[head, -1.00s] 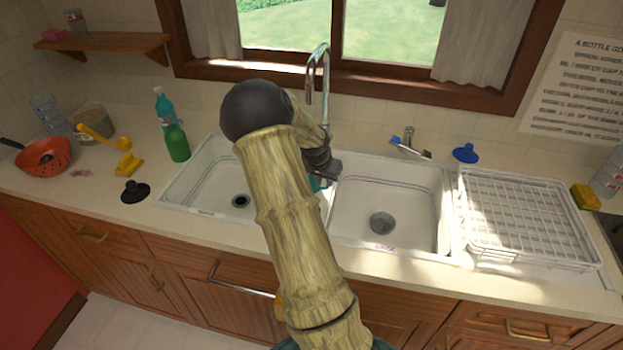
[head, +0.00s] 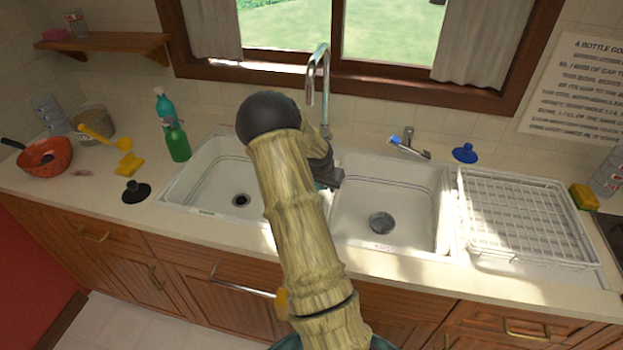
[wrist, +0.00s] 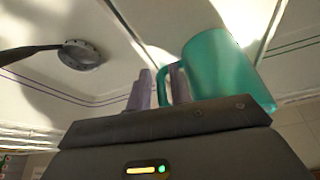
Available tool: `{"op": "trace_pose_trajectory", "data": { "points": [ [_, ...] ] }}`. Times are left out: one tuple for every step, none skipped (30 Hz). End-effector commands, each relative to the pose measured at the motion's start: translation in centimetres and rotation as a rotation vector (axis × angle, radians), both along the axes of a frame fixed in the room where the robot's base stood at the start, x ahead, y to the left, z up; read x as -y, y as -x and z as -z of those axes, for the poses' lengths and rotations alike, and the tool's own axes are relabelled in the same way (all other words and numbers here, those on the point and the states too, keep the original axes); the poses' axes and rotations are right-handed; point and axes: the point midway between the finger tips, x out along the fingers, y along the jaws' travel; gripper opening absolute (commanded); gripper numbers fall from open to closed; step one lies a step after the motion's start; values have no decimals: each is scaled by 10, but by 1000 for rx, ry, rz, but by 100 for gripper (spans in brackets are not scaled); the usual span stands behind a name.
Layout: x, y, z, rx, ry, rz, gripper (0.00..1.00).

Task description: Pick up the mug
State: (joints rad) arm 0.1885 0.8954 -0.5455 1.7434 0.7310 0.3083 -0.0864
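A teal mug (wrist: 225,70) shows close up in the wrist view, at right of centre, with its handle toward the left. The two grey-purple fingers of my gripper (wrist: 160,80) sit on either side of the handle, one of them inside its loop, and look closed on it. In the head view my gripper (head: 330,178) is above the divider between the two sink basins. The mug is almost wholly hidden there behind my arm. Whether it touches the sink cannot be told.
The left basin (head: 207,190) and right basin (head: 400,190) look empty. A tall faucet (head: 323,90) stands behind my gripper. A white dish rack (head: 530,215) is at right. Green bottles (head: 177,142), a yellow ladle (head: 100,137) and a red colander (head: 50,155) stand at left.

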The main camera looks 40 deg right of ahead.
Motion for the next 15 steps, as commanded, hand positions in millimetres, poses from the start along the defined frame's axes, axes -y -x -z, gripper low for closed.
{"op": "trace_pose_trajectory", "data": {
  "points": [
    [0, 0, 0, 0, 0, 0, 21],
    [0, 0, 0, 0, 0, 0, 19],
    [0, 0, 0, 0, 0, 0, 11],
    [0, 0, 0, 0, 0, 0, 5],
    [0, 0, 0, 0, 0, 0, 0],
    [0, 0, 0, 0, 0, 0, 0],
    [0, 0, 0, 0, 0, 0, 0],
    [0, 0, 0, 0, 0, 0, 0],
    [0, 0, 0, 0, 0, 0, 0],
    [0, 0, 0, 0, 0, 0, 0],
    [0, 0, 0, 0, 0, 0, 0],
    [0, 0, 0, 0, 0, 0, 0],
    [0, 0, 0, 0, 0, 0, 0],
    [0, 0, 0, 0, 0, 0, 0],
    [0, 0, 0, 0, 0, 0, 0]
  ]
}}
